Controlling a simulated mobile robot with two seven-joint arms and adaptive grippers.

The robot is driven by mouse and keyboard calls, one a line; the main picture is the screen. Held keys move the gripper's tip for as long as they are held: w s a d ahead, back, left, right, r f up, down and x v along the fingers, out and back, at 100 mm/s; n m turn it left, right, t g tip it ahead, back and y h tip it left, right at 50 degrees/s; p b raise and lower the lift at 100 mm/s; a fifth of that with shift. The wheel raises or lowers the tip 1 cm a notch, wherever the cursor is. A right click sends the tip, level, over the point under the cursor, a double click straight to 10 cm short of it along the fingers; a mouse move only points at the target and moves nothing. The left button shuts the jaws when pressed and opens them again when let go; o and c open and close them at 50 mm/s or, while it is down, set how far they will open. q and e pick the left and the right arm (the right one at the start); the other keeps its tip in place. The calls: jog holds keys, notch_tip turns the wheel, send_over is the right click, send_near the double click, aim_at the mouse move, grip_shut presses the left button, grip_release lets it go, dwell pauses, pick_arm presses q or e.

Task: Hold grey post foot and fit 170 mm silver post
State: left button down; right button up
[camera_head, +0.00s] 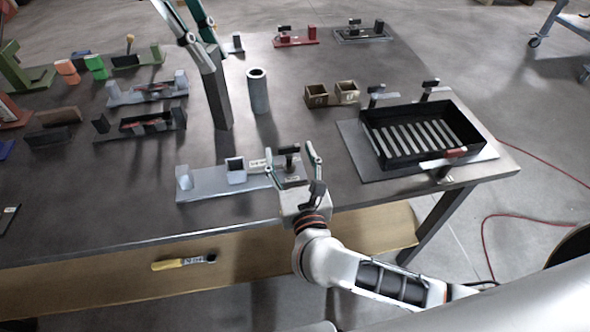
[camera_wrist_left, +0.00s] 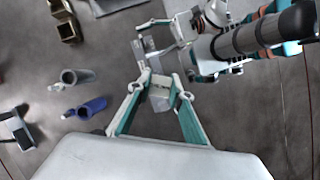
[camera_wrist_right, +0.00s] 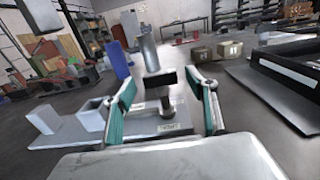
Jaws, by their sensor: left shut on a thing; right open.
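My left gripper (camera_head: 206,62) hangs high over the table, shut on a long, straight grey post (camera_head: 217,98) that points down. In the left wrist view this post shows nearly end-on between the fingertips (camera_wrist_left: 162,90). Below is a grey fixture plate (camera_head: 206,188) with a square open socket (camera_head: 235,164) and a black-topped clamp (camera_head: 289,151). My right gripper (camera_head: 292,160) is open, its fingers on either side of the clamp at the plate's right end. The right wrist view shows the clamp (camera_wrist_right: 158,80) between them. I cannot tell whether they touch it.
A silver tube (camera_head: 258,92) stands upright behind the fixture, and a blue tube (camera_wrist_left: 90,107) stands beside it. Several other fixtures fill the left side. The table's front edge is close to the plate.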

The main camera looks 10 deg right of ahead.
jog(key=shift+w, duration=1.15)
